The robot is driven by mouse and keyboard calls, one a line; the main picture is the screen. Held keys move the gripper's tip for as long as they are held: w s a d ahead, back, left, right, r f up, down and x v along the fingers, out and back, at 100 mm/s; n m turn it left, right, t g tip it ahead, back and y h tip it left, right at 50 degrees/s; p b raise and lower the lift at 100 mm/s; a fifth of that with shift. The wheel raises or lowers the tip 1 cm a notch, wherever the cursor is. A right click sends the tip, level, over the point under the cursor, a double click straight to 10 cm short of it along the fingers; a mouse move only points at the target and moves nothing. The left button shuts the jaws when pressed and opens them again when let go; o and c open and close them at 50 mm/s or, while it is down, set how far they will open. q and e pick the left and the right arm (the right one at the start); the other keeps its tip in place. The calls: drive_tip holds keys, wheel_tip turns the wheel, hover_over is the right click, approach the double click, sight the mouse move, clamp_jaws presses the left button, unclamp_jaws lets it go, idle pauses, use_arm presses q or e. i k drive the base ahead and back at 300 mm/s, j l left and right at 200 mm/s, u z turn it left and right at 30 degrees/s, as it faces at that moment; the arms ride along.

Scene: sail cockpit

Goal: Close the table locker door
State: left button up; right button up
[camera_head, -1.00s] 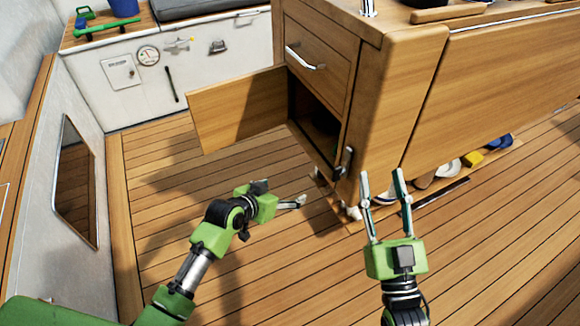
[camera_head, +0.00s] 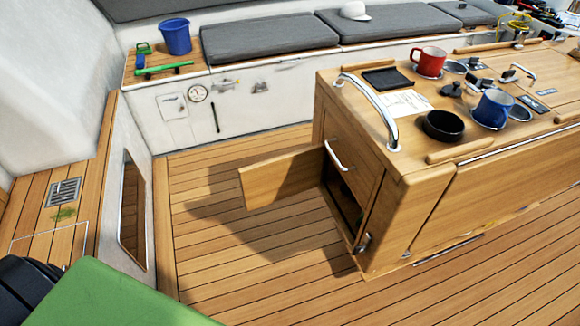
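The table locker door (camera_head: 282,177) is a wooden panel standing wide open, swung out to the left from the end of the wooden table (camera_head: 392,222). The dark locker opening (camera_head: 343,199) shows beside it, below a drawer front with a metal handle (camera_head: 335,155). A small dark and metal latch (camera_head: 363,243) sits at the lower right edge of the opening. Neither of my grippers is in view. Only a green part of my own body shows at the bottom left.
A metal grab rail (camera_head: 376,110), a red mug (camera_head: 429,60), a blue mug (camera_head: 492,107) and a black bowl (camera_head: 443,125) are on the tabletop. A blue bucket (camera_head: 175,36) stands on the back bench. The plank floor (camera_head: 240,275) around the door is clear.

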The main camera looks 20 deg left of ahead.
sight(267, 182)
drive_tip(key=i+j+z, duration=0.4)
drive_tip(key=j, duration=0.2)
drive_tip(key=j+z, duration=0.4)
drive_tip(key=j, duration=0.25)
drive_tip(key=i+j+z, duration=0.15)
drive_tip(key=j+z, duration=0.3)
drive_tip(key=j, duration=0.3)
drive_tip(key=j+z, duration=0.4)
drive_tip(key=j, duration=0.3)
